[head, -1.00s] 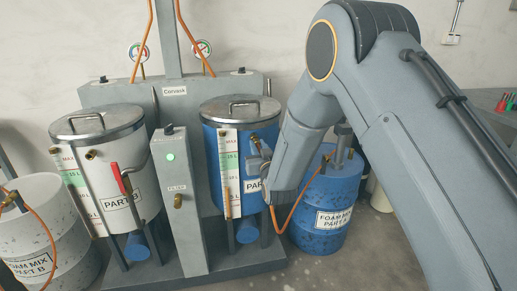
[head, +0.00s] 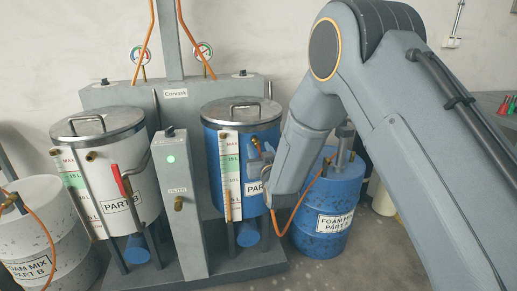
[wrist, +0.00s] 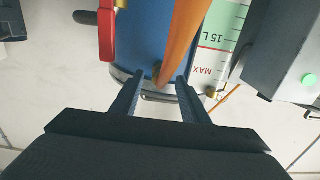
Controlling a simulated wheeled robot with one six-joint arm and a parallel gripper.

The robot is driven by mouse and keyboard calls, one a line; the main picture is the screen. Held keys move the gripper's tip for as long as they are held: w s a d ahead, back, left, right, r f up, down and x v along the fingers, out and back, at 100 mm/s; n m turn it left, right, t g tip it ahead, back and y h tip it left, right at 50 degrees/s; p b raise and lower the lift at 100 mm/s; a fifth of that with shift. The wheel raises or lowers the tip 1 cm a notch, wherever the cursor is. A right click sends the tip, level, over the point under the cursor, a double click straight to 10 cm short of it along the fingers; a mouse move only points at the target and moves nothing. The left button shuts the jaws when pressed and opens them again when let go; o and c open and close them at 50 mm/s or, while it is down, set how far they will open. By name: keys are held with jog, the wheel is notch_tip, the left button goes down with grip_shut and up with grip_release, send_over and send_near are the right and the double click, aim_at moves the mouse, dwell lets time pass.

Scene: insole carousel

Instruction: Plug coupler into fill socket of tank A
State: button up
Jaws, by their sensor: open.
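Tank A is the blue tank (head: 214,160) with a steel lid, centre of the head view; its blue wall (wrist: 148,35) shows upside down in the wrist view. My gripper (head: 262,158) is at its right front, below the lid rim. In the wrist view my gripper (wrist: 160,80) is open, one finger on each side of the orange hose (wrist: 183,35). The hose runs to a small brass fitting (wrist: 156,70) near the rim. The hose covers most of that spot, so I cannot tell whether the coupler is seated in the fill socket.
A red lever (wrist: 106,32) stands beside the hose. The grey filter column (head: 178,210) with a green light is left of tank A, then white tank B (head: 134,180). A blue foam drum (head: 325,195) is right, a white drum (head: 45,215) far left.

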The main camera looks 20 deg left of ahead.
jog(key=v, duration=0.6)
jog(key=shift+s+b, duration=0.15)
jog(key=shift+b, duration=0.15)
jog(key=shift+d, duration=0.1)
jog(key=s+d+f+m+g+h+p, duration=0.1)
jog(key=s+d+m+g+h, duration=0.15)
jog(key=d, duration=0.95)
jog(key=s+d+f+m+g+h+p, duration=0.15)
jog(key=d+g+h, duration=0.25)
jog(key=d, duration=0.7)
jog(key=s+d+r+g+h, duration=0.1)
jog(key=s+d+g, duration=0.2)
jog(key=s+d, duration=0.3)
jog(key=s+d+r+m+g+p, duration=0.1)
jog(key=s+d+g, duration=0.2)
jog(key=s, duration=0.9)
jog(key=s+d+r+m+g+h+p, duration=0.1)
jog(key=s+d+g, duration=0.2)
jog(key=s+d, duration=0.6)
jog(key=shift+s+d+h, duration=0.35)
jog(key=shift+s+d, duration=0.05)
jog(key=shift+d, duration=0.2)
